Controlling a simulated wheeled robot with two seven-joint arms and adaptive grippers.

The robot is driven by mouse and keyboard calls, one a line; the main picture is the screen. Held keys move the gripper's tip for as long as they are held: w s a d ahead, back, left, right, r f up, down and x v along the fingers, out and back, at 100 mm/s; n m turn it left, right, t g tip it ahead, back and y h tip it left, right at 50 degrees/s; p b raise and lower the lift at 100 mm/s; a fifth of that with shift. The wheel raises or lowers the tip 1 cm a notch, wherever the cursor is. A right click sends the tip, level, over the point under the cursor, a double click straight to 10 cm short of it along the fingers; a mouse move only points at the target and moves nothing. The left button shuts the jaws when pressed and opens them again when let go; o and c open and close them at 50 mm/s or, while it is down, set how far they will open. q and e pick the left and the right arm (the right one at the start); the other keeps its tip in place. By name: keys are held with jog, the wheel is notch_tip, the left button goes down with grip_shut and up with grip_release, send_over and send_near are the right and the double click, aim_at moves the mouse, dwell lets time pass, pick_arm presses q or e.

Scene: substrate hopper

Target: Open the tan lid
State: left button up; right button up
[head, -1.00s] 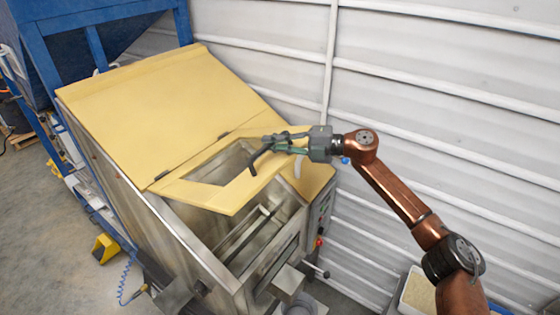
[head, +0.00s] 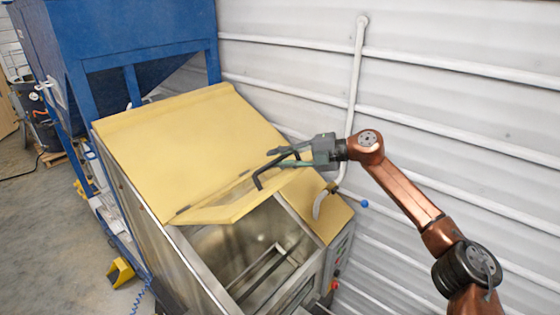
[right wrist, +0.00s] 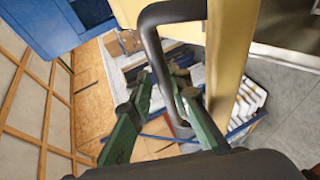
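The tan lid (head: 235,205) is the hinged front flap on the sloped tan top of the steel hopper (head: 215,270). It is tilted up from its hinge, with the hopper mouth open below it. It also shows as a tan edge in the right wrist view (right wrist: 232,60). A dark bent handle (head: 262,176) stands out from the lid. My right gripper (head: 285,158) is at this handle. In the right wrist view, its green fingers (right wrist: 163,88) lie either side of the black handle bar (right wrist: 155,50), apart, with a gap at the left finger. My left gripper is not in view.
A fixed tan panel (head: 150,130) covers the hopper's upper slope. A blue frame (head: 130,50) stands behind at left. A corrugated white wall (head: 450,90) is close on the right. A yellow pedal (head: 120,271) is on the floor at left.

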jog(key=shift+o, duration=0.7)
jog(key=shift+a+r, duration=0.25)
jog(key=shift+r, duration=0.15)
jog(key=shift+f, duration=0.1)
jog(key=shift+d+f, duration=0.1)
jog(key=shift+d, duration=0.05)
jog(key=v, duration=1.1)
jog(key=shift+d, duration=0.3)
